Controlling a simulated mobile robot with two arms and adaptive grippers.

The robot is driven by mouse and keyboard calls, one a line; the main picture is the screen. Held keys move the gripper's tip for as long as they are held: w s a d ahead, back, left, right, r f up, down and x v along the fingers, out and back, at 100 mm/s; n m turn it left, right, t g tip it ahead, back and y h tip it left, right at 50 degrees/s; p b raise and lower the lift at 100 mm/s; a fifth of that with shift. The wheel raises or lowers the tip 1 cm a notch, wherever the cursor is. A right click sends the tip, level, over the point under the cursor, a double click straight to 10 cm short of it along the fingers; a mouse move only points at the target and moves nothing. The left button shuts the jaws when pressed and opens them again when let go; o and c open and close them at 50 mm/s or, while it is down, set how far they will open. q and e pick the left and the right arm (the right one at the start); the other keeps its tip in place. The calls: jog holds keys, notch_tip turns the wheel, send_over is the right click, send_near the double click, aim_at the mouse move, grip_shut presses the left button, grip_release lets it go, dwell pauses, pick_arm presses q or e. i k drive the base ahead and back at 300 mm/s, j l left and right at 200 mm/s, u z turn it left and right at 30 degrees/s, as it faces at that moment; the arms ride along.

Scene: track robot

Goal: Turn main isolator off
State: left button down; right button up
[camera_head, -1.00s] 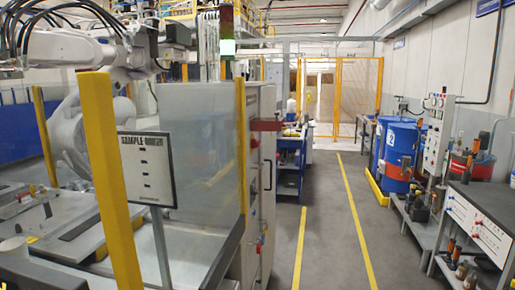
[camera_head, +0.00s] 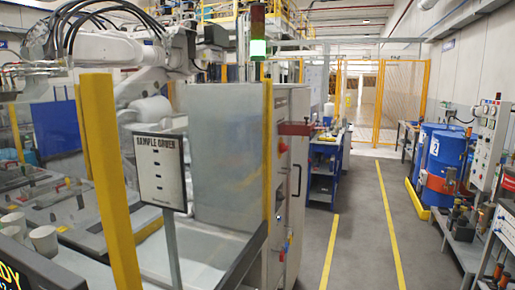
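A tall light grey cabinet (camera_head: 297,185) stands at the middle, at the end of the machine cell. A red part (camera_head: 295,129) sticks out from its upper side, and a dark vertical handle (camera_head: 297,180) shows on its face. Small red and blue parts sit lower on it. I cannot tell which of these, if any, is the main isolator. A grey control panel (camera_head: 490,146) with several small buttons and lamps stands at the right edge. Neither of my grippers is in view.
A yellow post (camera_head: 108,190) and a SAMPLE ORDER sign (camera_head: 160,172) stand close in front of the cell. Blue and orange drums (camera_head: 442,170) and a low bench (camera_head: 462,235) line the right side. The grey aisle floor (camera_head: 362,230) between yellow lines is clear.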

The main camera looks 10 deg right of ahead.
aim_at(282, 148)
jog(key=i+l+u, duration=0.35)
jog(key=l, duration=0.25)
jog(key=i+l+u, duration=0.2)
jog(key=l, duration=0.15)
jog(key=l+u, duration=0.15)
jog(key=l, duration=0.15)
